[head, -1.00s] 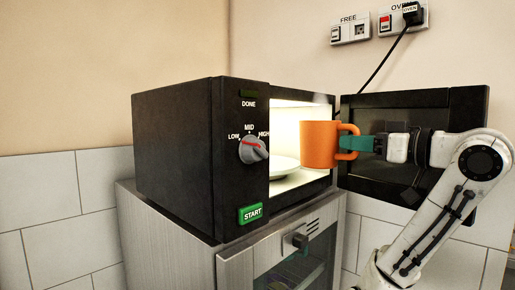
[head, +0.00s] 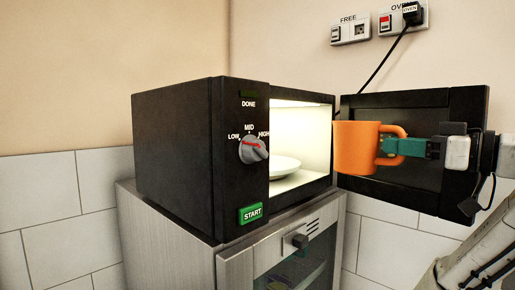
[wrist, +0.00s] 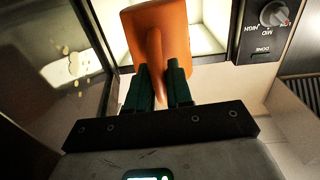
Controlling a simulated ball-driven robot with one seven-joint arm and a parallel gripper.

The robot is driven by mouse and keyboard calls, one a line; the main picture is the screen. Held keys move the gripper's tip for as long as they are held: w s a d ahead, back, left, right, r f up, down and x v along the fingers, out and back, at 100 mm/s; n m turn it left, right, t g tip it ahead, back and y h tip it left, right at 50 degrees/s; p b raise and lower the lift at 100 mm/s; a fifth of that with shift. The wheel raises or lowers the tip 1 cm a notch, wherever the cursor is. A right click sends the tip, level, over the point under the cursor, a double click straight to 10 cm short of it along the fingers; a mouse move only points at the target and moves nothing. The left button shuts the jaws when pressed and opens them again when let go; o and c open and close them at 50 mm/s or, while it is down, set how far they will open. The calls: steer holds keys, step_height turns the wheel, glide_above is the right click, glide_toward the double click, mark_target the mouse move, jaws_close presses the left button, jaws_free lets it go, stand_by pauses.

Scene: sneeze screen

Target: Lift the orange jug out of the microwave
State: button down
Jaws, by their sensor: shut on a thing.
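The orange jug (head: 356,148) is upright in the air, outside the microwave (head: 175,150) and in front of its open door (head: 440,190) in the head view. My gripper (head: 388,146) is shut on the jug's handle at its right side. In the wrist view the jug (wrist: 160,22) is ahead of my gripper (wrist: 158,85), with the handle between the two green fingers. The lit cavity (head: 300,145) holds a white plate (head: 283,168) with nothing seen on it. The jug's inside is hidden.
The microwave stands on a steel cabinet (head: 165,235) with a glass front. The door hangs open to the right, close behind the jug and my gripper. A black cable (head: 385,62) runs from the wall socket (head: 403,18) down behind the microwave.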

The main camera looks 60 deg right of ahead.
steer(key=v, duration=0.8)
steer(key=shift+s+d, duration=0.15)
steer(key=shift+s, duration=0.1)
